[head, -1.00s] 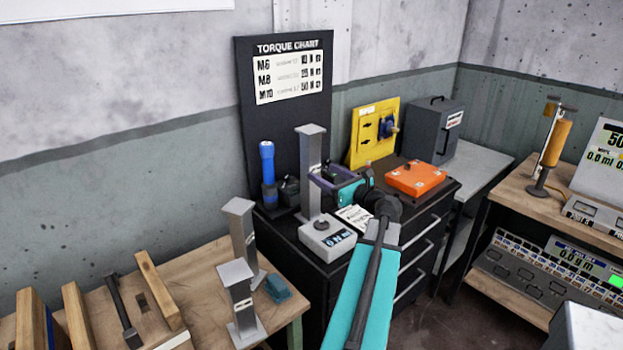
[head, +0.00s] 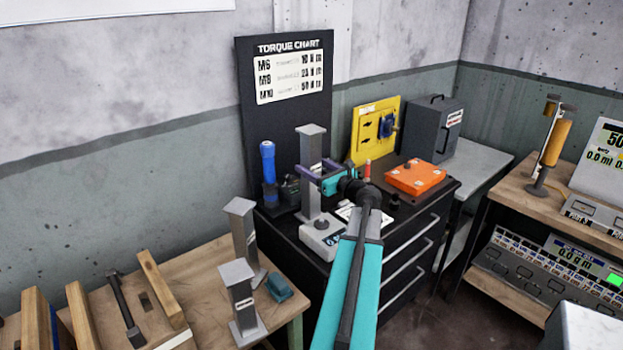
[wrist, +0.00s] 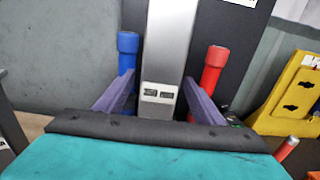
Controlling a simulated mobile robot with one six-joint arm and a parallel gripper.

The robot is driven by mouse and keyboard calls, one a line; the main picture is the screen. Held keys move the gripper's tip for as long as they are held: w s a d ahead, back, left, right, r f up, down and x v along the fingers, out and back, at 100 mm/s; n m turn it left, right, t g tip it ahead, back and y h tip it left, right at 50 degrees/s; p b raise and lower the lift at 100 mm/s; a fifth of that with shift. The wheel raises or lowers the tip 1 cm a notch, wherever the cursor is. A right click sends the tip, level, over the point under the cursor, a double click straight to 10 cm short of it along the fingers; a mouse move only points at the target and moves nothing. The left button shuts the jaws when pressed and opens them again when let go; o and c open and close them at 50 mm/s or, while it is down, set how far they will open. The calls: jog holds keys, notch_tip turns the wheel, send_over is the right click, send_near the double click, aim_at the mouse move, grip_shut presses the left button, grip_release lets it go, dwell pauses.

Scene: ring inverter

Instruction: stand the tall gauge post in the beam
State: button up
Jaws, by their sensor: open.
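The tall grey gauge post (head: 311,150) stands upright on the black cabinet. It also shows in the wrist view (wrist: 170,45), with a small label low on it. My gripper (head: 309,175) is open at the post, part way up. In the wrist view one purple finger of my gripper (wrist: 158,100) is on each side of the post. A gap seems to remain on both sides; contact cannot be told. Two shorter grey posts, the rear one (head: 240,228) and the front one (head: 239,290), stand on the wooden bench. I cannot make out the beam.
A blue torch (head: 268,160) stands left of the post; a red one (wrist: 210,82) shows at its right in the wrist view. A grey meter (head: 322,236) sits in front. An orange box (head: 415,177) and a yellow panel (head: 375,130) are to the right.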

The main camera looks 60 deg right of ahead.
jog(key=shift+p+x, duration=0.95)
jog(key=shift+x, duration=1.5)
jog(key=shift+r, duration=0.1)
jog(key=shift+r, duration=0.1)
grip_shut()
